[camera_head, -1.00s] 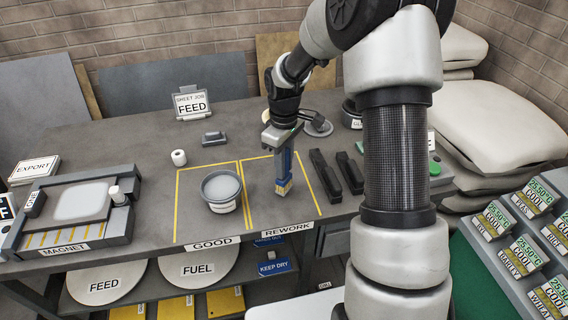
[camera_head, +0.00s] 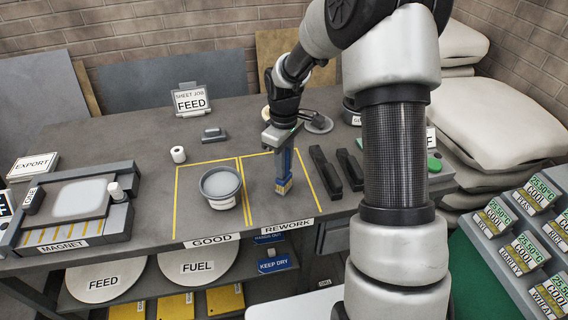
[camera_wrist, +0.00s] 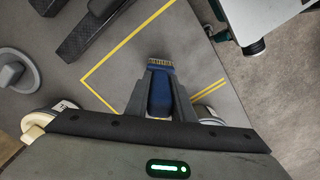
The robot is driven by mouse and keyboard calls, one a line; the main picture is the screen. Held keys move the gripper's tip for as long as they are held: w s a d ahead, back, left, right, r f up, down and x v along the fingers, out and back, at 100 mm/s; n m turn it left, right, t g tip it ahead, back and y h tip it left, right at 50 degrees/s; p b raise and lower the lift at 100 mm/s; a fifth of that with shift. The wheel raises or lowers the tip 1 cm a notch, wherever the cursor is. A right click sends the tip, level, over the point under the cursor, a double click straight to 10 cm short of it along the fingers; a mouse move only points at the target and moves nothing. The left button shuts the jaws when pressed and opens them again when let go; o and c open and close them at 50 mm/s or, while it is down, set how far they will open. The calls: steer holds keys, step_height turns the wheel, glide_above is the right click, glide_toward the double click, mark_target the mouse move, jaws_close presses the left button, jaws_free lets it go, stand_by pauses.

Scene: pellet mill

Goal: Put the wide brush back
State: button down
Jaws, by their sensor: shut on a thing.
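My gripper (camera_head: 281,140) points down over the REWORK square and is shut on a blue brush with pale bristles (camera_head: 284,184). The brush hangs upright, its bristle end low over or at the table; I cannot tell if it touches. In the wrist view the blue brush (camera_wrist: 161,92) sits between the two fingers (camera_wrist: 160,100), with its tan bristle edge pointing away. Two dark, long holders or blocks (camera_head: 325,172) lie just right of the yellow REWORK outline; I cannot tell what they are for.
A grey bucket (camera_head: 221,187) stands in the GOOD square to the left. A white roll (camera_head: 178,154), a small dark block (camera_head: 213,135) and a round lidded item (camera_head: 318,123) stand behind. The magnet tray (camera_head: 75,209) is far left. The table between is clear.

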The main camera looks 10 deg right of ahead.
steer(key=shift+f, duration=0.1)
stand_by(0.4)
steer(key=shift+c, duration=1.3)
jaws_free()
steer(key=shift+r+p, duration=3.1)
steer(key=shift+r, duration=1.4)
